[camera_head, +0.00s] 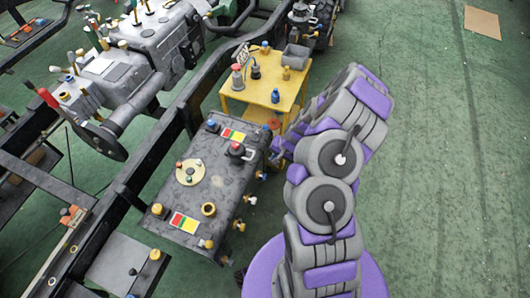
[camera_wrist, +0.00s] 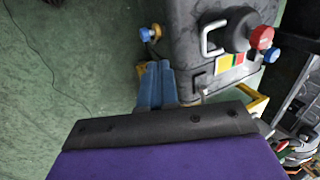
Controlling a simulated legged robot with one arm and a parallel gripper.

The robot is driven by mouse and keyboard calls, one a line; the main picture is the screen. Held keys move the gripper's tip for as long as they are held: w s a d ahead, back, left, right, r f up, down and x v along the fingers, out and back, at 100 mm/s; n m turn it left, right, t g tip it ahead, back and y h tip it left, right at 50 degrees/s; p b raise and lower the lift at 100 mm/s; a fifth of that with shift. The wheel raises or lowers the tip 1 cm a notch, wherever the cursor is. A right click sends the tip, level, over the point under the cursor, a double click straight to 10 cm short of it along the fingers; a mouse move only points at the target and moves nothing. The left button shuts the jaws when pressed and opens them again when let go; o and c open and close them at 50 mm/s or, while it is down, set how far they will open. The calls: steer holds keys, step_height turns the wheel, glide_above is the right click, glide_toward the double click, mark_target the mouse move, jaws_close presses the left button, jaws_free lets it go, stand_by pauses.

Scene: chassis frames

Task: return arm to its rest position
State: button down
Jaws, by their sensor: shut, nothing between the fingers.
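My arm (camera_head: 325,190) rises from its purple base at the lower right in the head view, bent at its joints, with its upper part leaning up and right. My gripper (camera_wrist: 159,72) shows in the wrist view as two blue fingers side by side. They are shut with nothing between them, just beside the dark grey tank's edge; I cannot tell whether they touch it. In the head view the gripper is mostly hidden near the tank's right edge.
The grey tank (camera_head: 215,168) with knobs and colored labels lies left of my arm. A yellow table (camera_head: 270,92) with small parts stands behind it. Black chassis rails (camera_head: 120,190) and an engine (camera_head: 135,60) fill the left. Green floor (camera_head: 450,150) is clear at right.

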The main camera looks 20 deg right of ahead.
steer(key=shift+s+d+r, duration=0.2)
steer(key=shift+s+d, duration=1.05)
steer(key=shift+d, duration=0.1)
steer(key=s+a+r+n+g+y, duration=0.1)
steer(key=s+a+r+n, duration=0.15)
steer(key=a+r, duration=0.65)
steer(key=s+a+r+n+g, duration=0.1)
steer(key=a+r+n, duration=0.4)
steer(key=r, duration=0.9)
steer(key=s+r+g+h, duration=0.1)
steer(key=s+r, duration=0.3)
steer(key=s, duration=0.4)
steer(key=s+a+r+n+g+h, duration=0.1)
steer(key=s+r, duration=0.4)
steer(key=s, duration=0.4)
steer(key=s+r+h, duration=0.2)
steer(key=s+r, duration=0.3)
steer(key=s, duration=0.4)
steer(key=shift+a+r+g, duration=0.25)
steer(key=shift+a+g, duration=0.05)
steer(key=shift+g, duration=0.1)
steer(key=c, duration=1.8)
jaws_free()
steer(key=shift+n, duration=0.25)
steer(key=shift+c, duration=0.2)
